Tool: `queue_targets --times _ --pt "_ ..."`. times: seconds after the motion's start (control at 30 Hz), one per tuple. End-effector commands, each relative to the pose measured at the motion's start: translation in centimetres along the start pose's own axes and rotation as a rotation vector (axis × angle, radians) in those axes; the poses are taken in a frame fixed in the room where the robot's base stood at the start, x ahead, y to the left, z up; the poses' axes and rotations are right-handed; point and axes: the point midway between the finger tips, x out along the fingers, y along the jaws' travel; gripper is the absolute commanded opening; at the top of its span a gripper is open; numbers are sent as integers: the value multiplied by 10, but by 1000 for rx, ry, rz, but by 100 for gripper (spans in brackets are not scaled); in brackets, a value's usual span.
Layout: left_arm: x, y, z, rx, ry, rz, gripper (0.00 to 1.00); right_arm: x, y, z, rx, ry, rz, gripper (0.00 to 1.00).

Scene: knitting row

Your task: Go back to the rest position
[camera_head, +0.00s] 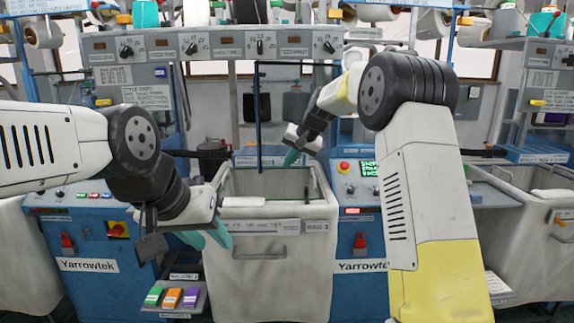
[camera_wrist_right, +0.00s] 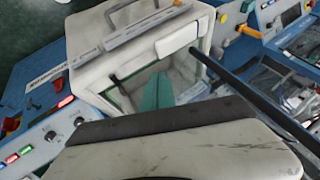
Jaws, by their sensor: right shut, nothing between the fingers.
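My left gripper (camera_head: 208,238) is at the front left edge of the cream fabric bin, with its teal fingers apart and nothing visible between them. My right gripper (camera_head: 291,158) hangs above the back of the bin's opening. In the right wrist view its two teal fingers (camera_wrist_right: 158,92) lie together, shut and empty, over the open bin. Both arms are stretched forward from my body.
The cream bin (camera_head: 268,265) stands between two blue machine cabinets with buttons and switches. A small tray (camera_head: 174,300) of coloured blocks sticks out below my left gripper. A dark vertical post (camera_head: 259,115) rises behind the bin. A grey control panel (camera_head: 212,46) spans above.

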Motion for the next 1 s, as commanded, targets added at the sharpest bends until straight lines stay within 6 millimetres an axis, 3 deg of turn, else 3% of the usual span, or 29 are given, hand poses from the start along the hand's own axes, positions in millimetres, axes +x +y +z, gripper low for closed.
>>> queue_targets --times 0.2,0.4,0.57,0.67,0.77,1.0 --pt "0 0 0 -1 -1 0 36 -44 -15 8 -2 2 -3 0" --pt "0 0 0 -1 -1 0 36 -69 -22 14 -2 -1 -1 0" --pt "0 0 0 -1 -1 0 36 -84 -22 18 -2 0 1 0" --pt "0 0 0 -1 -1 0 36 -108 -14 31 -8 7 9 0" --pt "0 0 0 -1 -1 0 36 -144 1 58 -21 15 25 0" --pt "0 0 0 -1 -1 0 36 -223 44 158 -75 31 82 0"
